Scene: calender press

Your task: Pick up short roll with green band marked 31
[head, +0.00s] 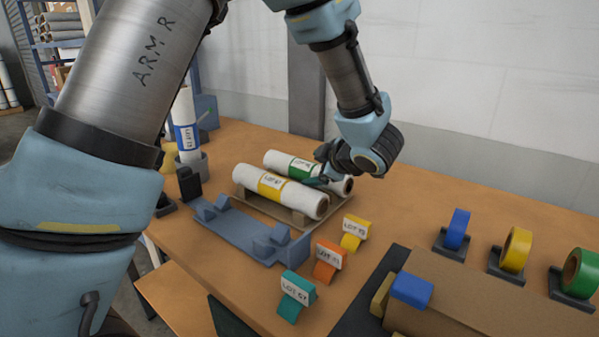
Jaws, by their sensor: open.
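The white roll with a green band (279,159) lies on a wooden cradle (247,196), behind a white roll with a yellow band (265,184). Its band carries a white "LOT" label whose number is too small to read surely. My gripper (317,178) is over the right part of the green-banded roll, with its fingers low beside the roll and close to the yellow-banded roll's upper side. The gripper is open. It hides part of the green-banded roll, whose right end shows beyond it. I cannot tell whether the fingers touch the roll.
A blue-grey empty rack (235,232) stands in front of the cradle. Yellow (354,233), orange (328,262) and teal (296,294) lot tags stand nearby. An upright blue-banded roll (186,125) is at left.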

